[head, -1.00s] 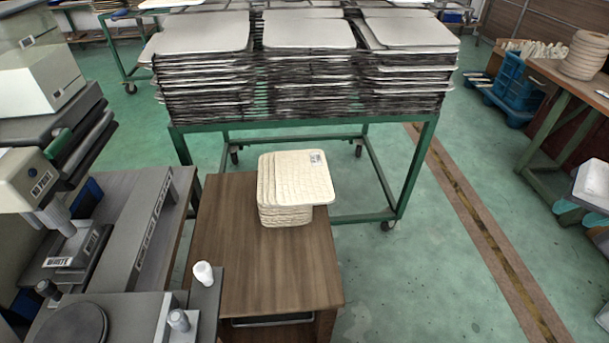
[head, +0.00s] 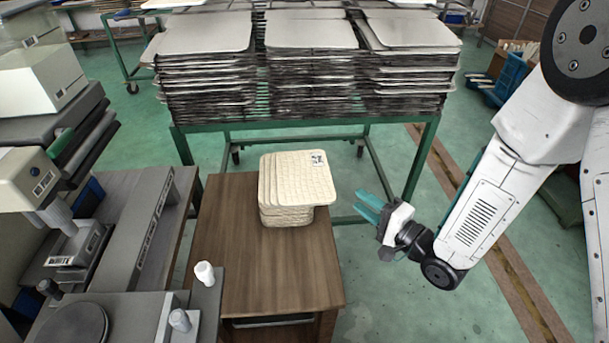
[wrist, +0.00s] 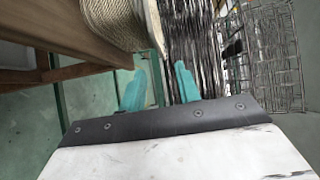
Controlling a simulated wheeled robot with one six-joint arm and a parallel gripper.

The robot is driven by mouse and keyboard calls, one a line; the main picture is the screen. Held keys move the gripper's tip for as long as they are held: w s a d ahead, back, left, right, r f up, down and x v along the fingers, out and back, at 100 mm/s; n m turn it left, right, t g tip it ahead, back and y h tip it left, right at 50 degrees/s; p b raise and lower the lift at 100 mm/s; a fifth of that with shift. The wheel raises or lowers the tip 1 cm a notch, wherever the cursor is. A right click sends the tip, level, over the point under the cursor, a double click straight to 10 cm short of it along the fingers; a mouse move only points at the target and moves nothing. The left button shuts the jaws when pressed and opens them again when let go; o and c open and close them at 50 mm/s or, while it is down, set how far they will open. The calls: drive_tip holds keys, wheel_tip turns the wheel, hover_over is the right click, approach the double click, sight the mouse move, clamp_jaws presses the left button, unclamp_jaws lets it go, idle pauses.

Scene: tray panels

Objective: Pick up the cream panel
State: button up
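A stack of cream panels (head: 300,178) sits on the far end of the brown wooden table, its top panel bearing a small black-and-white label and jutting out on the right. My gripper (head: 371,207) is to the right of the stack, beyond the table's edge, apart from it. Its teal fingers point toward the stack side. In the wrist view the two fingers (wrist: 160,85) stand apart with nothing between them. The edge of the cream stack (wrist: 122,22) shows beyond them, upper left.
The brown table (head: 265,260) has clear room in front of the stack. A green-framed cart (head: 300,128) with piles of grey panels stands behind. A small white cup-like object (head: 205,273) and grey machinery (head: 110,240) are at the left.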

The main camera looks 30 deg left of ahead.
drive_tip(key=x, duration=0.8)
drive_tip(key=shift+s+f, duration=0.2)
drive_tip(key=shift+s, duration=0.1)
clamp_jaws()
